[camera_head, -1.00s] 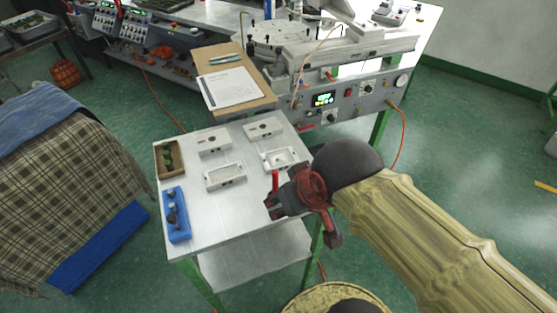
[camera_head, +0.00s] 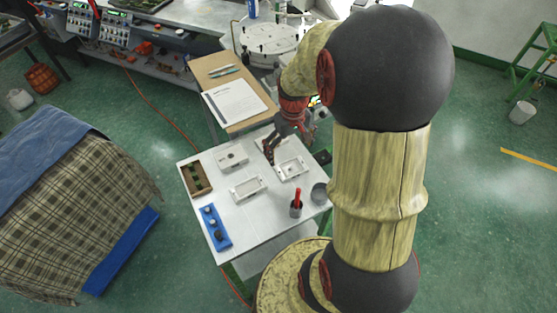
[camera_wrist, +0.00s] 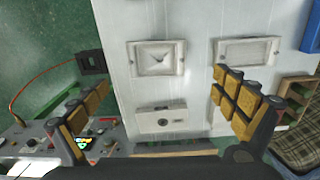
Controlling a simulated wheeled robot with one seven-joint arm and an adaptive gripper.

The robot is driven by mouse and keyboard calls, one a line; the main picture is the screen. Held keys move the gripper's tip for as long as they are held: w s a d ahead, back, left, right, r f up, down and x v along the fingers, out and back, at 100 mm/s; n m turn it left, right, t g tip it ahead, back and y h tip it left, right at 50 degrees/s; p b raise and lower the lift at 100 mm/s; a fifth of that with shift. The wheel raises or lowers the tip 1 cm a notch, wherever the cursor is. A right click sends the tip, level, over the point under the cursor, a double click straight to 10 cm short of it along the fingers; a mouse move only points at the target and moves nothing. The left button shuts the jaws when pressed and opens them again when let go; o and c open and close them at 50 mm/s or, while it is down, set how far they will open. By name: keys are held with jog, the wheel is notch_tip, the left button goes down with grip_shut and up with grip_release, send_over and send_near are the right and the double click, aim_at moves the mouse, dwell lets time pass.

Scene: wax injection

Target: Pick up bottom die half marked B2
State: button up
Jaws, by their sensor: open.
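No B2 marking is legible, so I cannot tell which die half carries it. In the head view, one pale block with holes (camera_head: 232,158) lies at the back left. A block with a shallow rectangular recess (camera_head: 247,187) is in front of it, and another recessed block (camera_head: 290,168) is to the right. My gripper (camera_head: 269,154) is over the table's back right, hiding a fourth spot. In the wrist view, my gripper (camera_wrist: 160,100) is open and empty, its fingers either side of a block with a round hole (camera_wrist: 162,117). The two recessed blocks (camera_wrist: 157,58) (camera_wrist: 246,50) also show there.
A brown tray (camera_head: 196,178) and a blue holder (camera_head: 215,228) line the table's left side. A red-handled tool stands in a dark cup (camera_head: 296,209) near a grey cup (camera_head: 319,193). The table's front middle is bare.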

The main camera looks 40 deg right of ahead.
aim_at(291, 169)
jog(key=f, duration=0.2)
jog(key=f+b, duration=0.1)
jog(key=f, duration=0.2)
jog(key=f+b, duration=0.1)
jog(key=f, duration=0.2)
jog(key=shift+s+d+f, duration=0.1)
jog(key=shift+s+d, duration=0.05)
jog(key=shift+d, duration=0.15)
jog(key=shift+c, duration=1.2)
jog(key=c, duration=1.1)
jog(key=shift+c, duration=0.4)
